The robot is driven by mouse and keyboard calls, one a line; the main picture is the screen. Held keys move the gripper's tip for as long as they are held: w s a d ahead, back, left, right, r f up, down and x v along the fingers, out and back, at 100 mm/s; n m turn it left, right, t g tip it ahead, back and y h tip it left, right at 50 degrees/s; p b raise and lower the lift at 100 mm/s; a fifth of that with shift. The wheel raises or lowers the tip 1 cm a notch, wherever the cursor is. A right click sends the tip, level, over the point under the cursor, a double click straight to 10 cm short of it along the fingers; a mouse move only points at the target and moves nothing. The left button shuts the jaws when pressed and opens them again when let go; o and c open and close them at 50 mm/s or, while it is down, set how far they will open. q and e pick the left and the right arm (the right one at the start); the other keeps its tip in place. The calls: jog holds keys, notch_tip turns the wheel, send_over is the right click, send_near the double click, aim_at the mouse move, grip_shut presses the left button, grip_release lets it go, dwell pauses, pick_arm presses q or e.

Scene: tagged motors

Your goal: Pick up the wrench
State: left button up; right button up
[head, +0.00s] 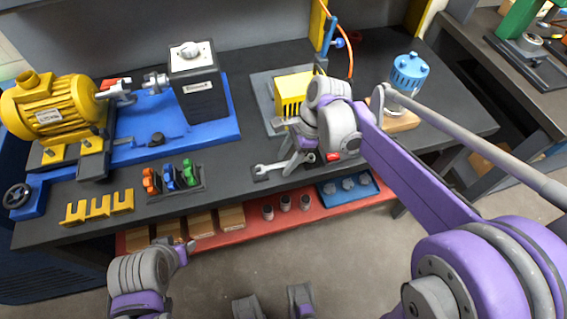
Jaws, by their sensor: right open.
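The silver wrench (269,168) lies on the dark workbench near its front edge, with its open jaw end at the left. Its right part is partly hidden by my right gripper (297,163). This gripper is open and points down at the wrench, with its fingers over the handle. Whether the fingers touch it I cannot tell. My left gripper (184,249) is low in front of the bench, away from the wrench. Its jaws are too small to read.
A yellow motor (58,107) and grey gearbox (197,86) stand on the left. Orange, blue and green clamps (171,177) sit left of the wrench. A yellow block (292,95) stands behind my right gripper, a blue-topped motor (408,73) to its right. A red lower shelf (239,229) runs below.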

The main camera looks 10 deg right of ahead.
grip_shut()
dwell(1.4)
